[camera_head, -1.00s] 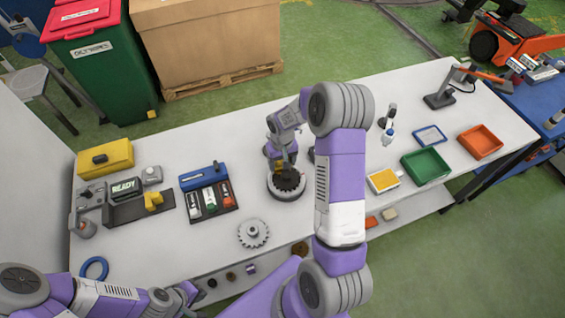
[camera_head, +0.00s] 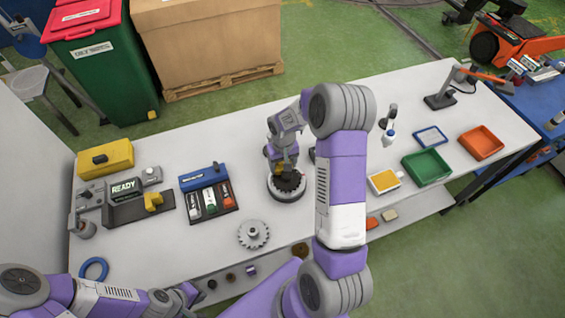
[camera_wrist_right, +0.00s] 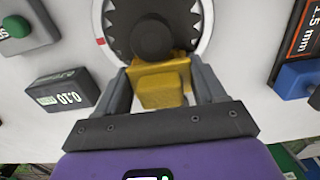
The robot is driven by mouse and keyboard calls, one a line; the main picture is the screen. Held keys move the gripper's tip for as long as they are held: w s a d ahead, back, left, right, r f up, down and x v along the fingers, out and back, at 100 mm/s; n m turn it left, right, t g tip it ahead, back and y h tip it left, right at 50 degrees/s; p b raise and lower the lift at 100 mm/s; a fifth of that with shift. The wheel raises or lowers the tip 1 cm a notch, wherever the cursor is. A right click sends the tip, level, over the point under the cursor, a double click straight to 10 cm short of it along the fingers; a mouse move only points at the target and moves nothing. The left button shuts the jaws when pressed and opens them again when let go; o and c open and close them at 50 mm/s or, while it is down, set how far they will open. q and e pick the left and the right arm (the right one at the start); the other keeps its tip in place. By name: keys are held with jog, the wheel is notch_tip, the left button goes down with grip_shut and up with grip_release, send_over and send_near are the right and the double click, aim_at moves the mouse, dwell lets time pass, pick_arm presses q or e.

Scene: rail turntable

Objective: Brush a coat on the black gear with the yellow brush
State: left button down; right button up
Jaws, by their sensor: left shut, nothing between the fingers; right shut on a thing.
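The black gear (camera_head: 292,186) lies on a round turntable (camera_head: 287,198) in the middle of the table. Its teeth also show in the right wrist view (camera_wrist_right: 120,22), inside a pale ring with a red mark. My right gripper (camera_head: 282,168) is over the gear, shut on the yellow brush (camera_wrist_right: 160,85). A dark round knob (camera_wrist_right: 153,38) stands just beyond the brush and hides the gear's middle. Whether the brush touches the gear is hard to tell. My left gripper (camera_head: 188,294) is low at the left front, shut and empty, partly cut off.
A grey gear (camera_head: 253,234) lies in front of the turntable. Green (camera_head: 426,166) and orange (camera_head: 480,142) trays are at the right. Bare table lies left of the grey gear.

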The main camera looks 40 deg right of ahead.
jog(key=shift+w+d, duration=0.1)
jog(key=shift+w, duration=0.1)
jog(key=shift+w+d, duration=0.1)
jog(key=shift+w, duration=0.15)
jog(key=shift+s, duration=0.45)
dwell(0.5)
jog(key=shift+w, duration=0.45)
jog(key=shift+r, duration=0.15)
dwell(0.4)
jog(key=shift+r+p, duration=2.1)
jog(key=shift+r, duration=1.35)
jog(key=shift+f, duration=0.1)
